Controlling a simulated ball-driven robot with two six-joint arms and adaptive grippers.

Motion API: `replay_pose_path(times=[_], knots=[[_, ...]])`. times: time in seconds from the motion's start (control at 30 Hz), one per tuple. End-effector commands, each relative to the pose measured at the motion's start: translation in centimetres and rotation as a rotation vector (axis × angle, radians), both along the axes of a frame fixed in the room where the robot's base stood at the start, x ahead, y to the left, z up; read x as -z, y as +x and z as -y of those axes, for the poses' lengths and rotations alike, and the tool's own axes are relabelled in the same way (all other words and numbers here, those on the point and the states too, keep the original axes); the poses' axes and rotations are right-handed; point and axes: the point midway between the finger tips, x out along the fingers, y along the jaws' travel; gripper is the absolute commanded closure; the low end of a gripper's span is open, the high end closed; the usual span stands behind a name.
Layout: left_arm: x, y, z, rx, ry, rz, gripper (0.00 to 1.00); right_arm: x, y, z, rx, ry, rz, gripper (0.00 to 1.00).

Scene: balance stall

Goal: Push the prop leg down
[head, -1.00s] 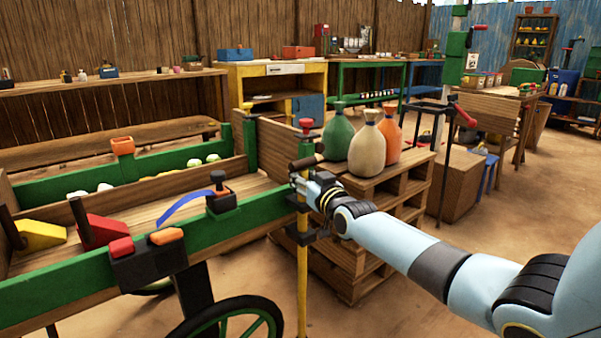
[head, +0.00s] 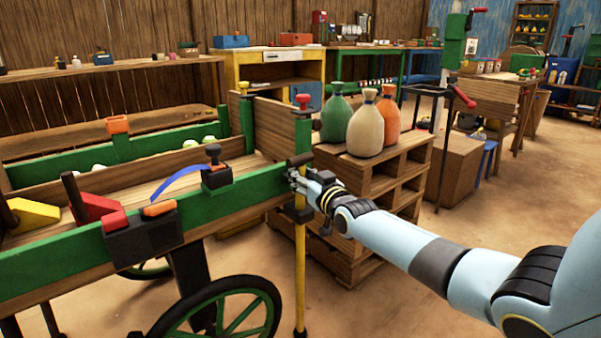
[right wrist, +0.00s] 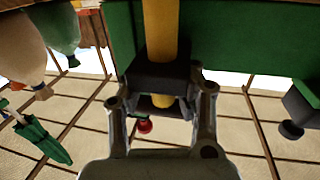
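The yellow prop leg (head: 300,275) stands upright at the near corner of the green cart, in line with the red knob (head: 303,101) and through a black collar (head: 298,213). My right gripper (head: 293,175) is at the leg, above the collar and just below a dark cylindrical grip (head: 299,159). In the right wrist view, which looks upside down, the two fingers (right wrist: 160,95) stand apart on either side of the leg (right wrist: 162,30) and a black block (right wrist: 160,75). Whether they press on anything is unclear. My left gripper is out of view.
The green cart rail (head: 100,265) and a wheel (head: 225,310) lie left of the leg. A pallet stack (head: 395,185) with green, cream and orange sacks stands close behind my right gripper.

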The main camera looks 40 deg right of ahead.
Motion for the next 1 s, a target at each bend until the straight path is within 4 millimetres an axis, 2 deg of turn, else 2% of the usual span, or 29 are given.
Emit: replay_pose_path(times=[0.07,0.53,0.83,1.0], knots=[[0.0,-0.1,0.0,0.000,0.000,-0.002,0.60,-0.2,0.1,0.0,0.000,0.000,0.004,0.62],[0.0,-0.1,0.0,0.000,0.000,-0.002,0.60,-0.6,0.3,0.0,-0.001,0.001,0.011,0.00],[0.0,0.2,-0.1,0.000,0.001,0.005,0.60,-0.6,0.2,0.0,-0.001,0.001,0.012,0.00],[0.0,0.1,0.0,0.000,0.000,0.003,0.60,-0.5,-1.2,-0.1,-0.001,0.000,0.011,0.00]])
